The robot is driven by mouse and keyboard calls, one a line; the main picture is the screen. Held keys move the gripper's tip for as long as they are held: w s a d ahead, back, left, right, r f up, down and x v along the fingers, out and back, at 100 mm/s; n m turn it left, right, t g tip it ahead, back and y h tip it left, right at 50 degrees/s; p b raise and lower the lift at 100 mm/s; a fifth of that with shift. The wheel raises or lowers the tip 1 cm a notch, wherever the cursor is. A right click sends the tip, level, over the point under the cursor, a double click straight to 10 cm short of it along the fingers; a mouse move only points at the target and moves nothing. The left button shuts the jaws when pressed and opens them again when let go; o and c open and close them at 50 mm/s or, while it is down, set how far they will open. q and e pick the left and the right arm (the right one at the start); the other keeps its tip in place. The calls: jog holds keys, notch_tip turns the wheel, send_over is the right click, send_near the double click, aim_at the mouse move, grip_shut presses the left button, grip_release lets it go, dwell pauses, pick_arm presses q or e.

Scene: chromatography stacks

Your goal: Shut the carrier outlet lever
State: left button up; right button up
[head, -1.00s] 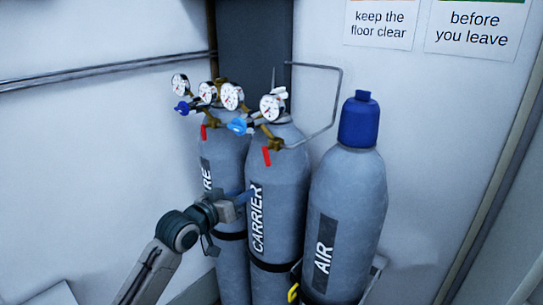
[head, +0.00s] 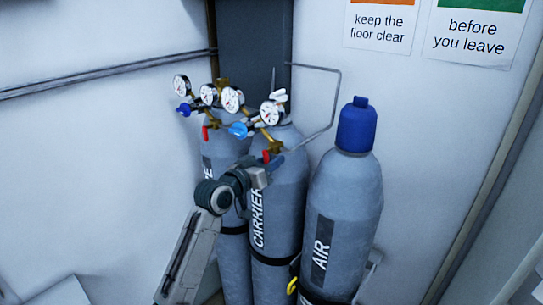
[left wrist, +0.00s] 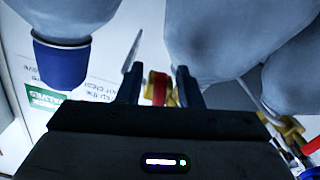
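The carrier cylinder (head: 285,190) stands in the middle, grey with a CARRIER label. Its red outlet lever (head: 267,156) hangs below the brass outlet, partly hidden by my gripper. My left gripper (head: 274,162) is at the lever, in front of the cylinder. In the left wrist view, the red lever (left wrist: 158,88) shows between the two dark fingers of my left gripper (left wrist: 159,72), with a gap on either side. The gripper is open. My right gripper is not in view.
The air cylinder (head: 345,195) with its blue cap (head: 357,127) stands close on the right. Another cylinder (head: 233,262) is close on the left, with its own red lever (head: 205,133). Gauges (head: 232,99) and a blue knob (head: 238,129) crowd above. A bent pipe (head: 338,95) runs behind.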

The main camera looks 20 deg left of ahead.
pick_arm(q)
jog(key=shift+w+d, duration=0.1)
jog(key=shift+w, duration=0.2)
grip_shut()
jog(key=m+b, duration=0.3)
jog(key=shift+w+a+f, duration=0.1)
jog(key=shift+a, duration=0.25)
